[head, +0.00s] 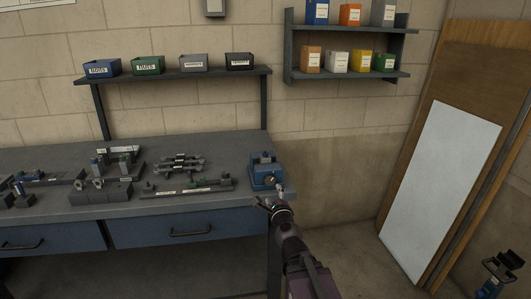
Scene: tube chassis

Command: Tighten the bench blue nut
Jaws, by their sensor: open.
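A workbench (226,155) runs along the wall at left. A blue vise-like device (263,166) with a round face sits at its right end. I cannot pick out a separate blue nut at this size. My gripper (268,201) is open, at the right front corner of the bench, just below and in front of the blue device in the picture. I see nothing between its fingers. A small pale part (281,188) shows between the gripper and the device; I cannot tell whether they touch.
Several fixtures and tube parts (180,164) lie on the bench, with a long labelled bar (187,189) near its front. Labelled bins, including a blue one (102,69) and a green one (148,66), stand on the shelf above. Boards (440,185) lean at right; floor between is clear.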

